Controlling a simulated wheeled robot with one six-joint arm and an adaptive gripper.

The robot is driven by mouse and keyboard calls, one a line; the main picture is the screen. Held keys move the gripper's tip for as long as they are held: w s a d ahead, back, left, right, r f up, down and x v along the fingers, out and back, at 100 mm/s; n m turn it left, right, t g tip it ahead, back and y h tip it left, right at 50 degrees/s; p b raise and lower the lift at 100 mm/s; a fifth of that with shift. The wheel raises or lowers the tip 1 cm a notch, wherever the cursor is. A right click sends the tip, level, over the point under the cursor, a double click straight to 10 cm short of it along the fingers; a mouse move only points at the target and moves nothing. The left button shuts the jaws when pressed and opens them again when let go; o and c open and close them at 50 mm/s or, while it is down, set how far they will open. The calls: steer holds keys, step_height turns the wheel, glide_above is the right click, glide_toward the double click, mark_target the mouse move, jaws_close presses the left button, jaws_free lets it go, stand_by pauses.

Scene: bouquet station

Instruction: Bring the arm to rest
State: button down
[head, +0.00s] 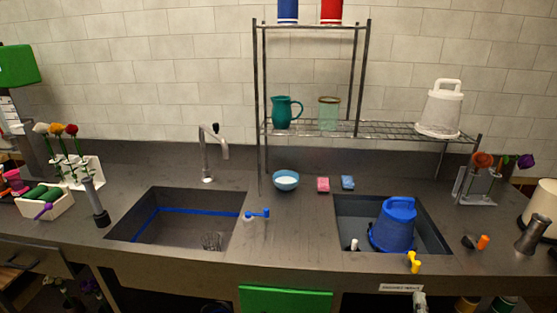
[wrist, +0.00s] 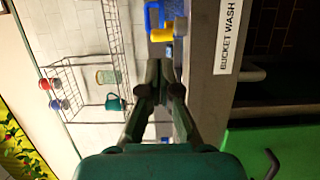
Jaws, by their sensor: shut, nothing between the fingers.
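My gripper (wrist: 160,78) shows in the wrist view. Its two fingers meet at the tips, with nothing between them. The wrist picture is turned on its side. The fingers point toward the counter and the wire shelf (wrist: 88,88), apart from both as far as I can tell. I cannot clearly make out my arm in the head view.
The counter holds a left basin (head: 180,225) and a right basin with an upturned blue bucket (head: 394,225). A bucket wash label (wrist: 229,38) is on the counter's front edge. A wire rack (head: 370,128) holds a teal jug (head: 286,112). Flowers (head: 70,131) stand at the left.

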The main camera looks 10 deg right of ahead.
steer(key=s+a+f+m+y, duration=0.2)
steer(key=s+a+f+y, duration=0.15)
steer(key=s+a, duration=0.45)
steer(key=s+a+f+m+y, duration=0.25)
steer(key=s+a+f, duration=0.25)
steer(key=s+a, duration=0.3)
steer(key=s+a+r+m+y, duration=0.1)
steer(key=s+a+r+m, duration=0.1)
steer(key=s, duration=0.7)
steer(key=s+a+r+m+y, duration=0.2)
steer(key=s+a+m, duration=0.3)
steer(key=s, duration=0.4)
steer(key=shift+y, duration=0.3)
